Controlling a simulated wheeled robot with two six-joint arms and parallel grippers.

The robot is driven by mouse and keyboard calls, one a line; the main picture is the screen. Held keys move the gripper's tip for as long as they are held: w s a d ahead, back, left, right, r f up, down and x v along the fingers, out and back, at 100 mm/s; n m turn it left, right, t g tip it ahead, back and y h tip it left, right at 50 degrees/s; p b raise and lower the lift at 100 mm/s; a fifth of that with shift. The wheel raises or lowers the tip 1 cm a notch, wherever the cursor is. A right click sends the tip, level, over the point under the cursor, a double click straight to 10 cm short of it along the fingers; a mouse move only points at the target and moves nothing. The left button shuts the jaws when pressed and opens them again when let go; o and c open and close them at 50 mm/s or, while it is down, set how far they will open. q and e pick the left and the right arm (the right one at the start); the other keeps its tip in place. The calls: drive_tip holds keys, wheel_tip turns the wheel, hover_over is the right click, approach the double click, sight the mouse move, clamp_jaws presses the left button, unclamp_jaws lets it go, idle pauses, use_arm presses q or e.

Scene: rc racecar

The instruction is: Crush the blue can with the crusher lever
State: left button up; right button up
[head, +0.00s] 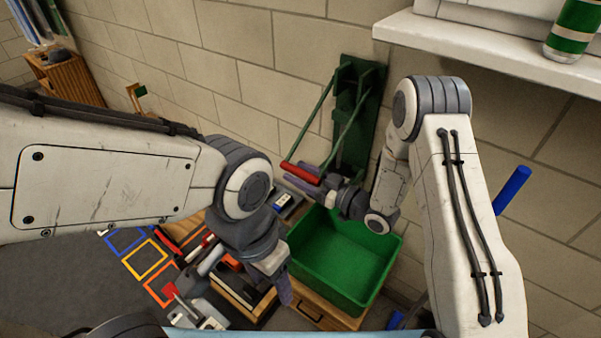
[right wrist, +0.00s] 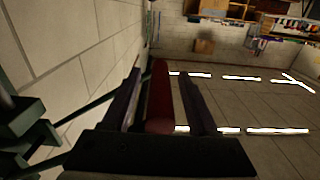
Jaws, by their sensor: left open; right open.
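The green can crusher (head: 358,105) is mounted on the block wall, with two long lever arms running down to a red handle (head: 300,173). My right gripper (head: 306,180) is at this handle. In the right wrist view the red handle (right wrist: 160,95) lies between the two open fingers, which are not closed on it. My left gripper (head: 284,285) is open and points down beside the green bin, holding nothing that I can see. I cannot make out the blue can; the crusher's lower part is partly hidden by my right arm.
An empty green bin (head: 345,262) stands below the crusher. A green and white can (head: 573,30) stands on the white shelf (head: 480,48) at upper right. A blue rod-like thing (head: 511,190) shows behind my right arm. Tools clutter the lower left, near coloured floor squares (head: 146,260).

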clamp_jaws()
drive_tip(key=shift+r, duration=0.1)
idle(1.2)
